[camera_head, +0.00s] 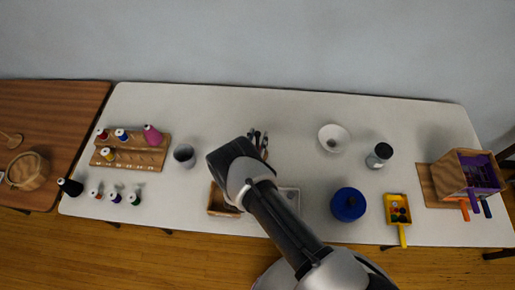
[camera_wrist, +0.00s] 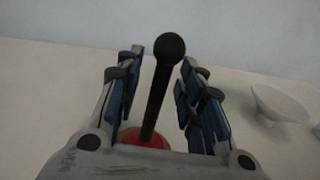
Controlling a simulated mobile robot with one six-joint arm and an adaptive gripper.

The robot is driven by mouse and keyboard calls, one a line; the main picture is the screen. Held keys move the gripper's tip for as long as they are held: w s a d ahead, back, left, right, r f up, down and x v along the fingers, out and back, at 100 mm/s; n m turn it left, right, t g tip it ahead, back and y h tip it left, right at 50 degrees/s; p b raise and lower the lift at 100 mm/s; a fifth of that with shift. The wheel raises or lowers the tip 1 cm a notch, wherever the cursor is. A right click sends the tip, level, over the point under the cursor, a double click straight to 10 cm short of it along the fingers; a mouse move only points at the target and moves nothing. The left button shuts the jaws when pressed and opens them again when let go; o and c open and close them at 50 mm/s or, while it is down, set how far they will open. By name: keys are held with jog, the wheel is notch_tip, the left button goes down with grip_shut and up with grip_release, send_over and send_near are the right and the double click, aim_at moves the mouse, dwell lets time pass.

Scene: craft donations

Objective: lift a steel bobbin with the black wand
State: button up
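In the wrist view the black wand (camera_wrist: 159,85) stands slightly tilted, with a round black knob at its top. Its lower end meets a red and yellow round thing (camera_wrist: 148,138), mostly hidden by my gripper's body. My gripper (camera_wrist: 163,82) has its blue-padded fingers on either side of the wand, with gaps visible on both sides. In the head view, my gripper (camera_head: 258,138) points to the back of the table beyond my wrist. I cannot make out a steel bobbin; my arm partly covers a wooden box (camera_head: 215,208) and a pale tray (camera_head: 297,197).
On the white table (camera_head: 290,110), a thread rack (camera_head: 135,164) and grey cup (camera_head: 184,155) stand left. A white bowl (camera_head: 333,138), dark-topped jar (camera_head: 379,155), blue pot (camera_head: 348,204), yellow paint tray (camera_head: 390,213) and wooden box (camera_head: 449,177) are right. The back edge is mostly clear.

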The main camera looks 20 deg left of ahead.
grip_shut()
dwell(0.4)
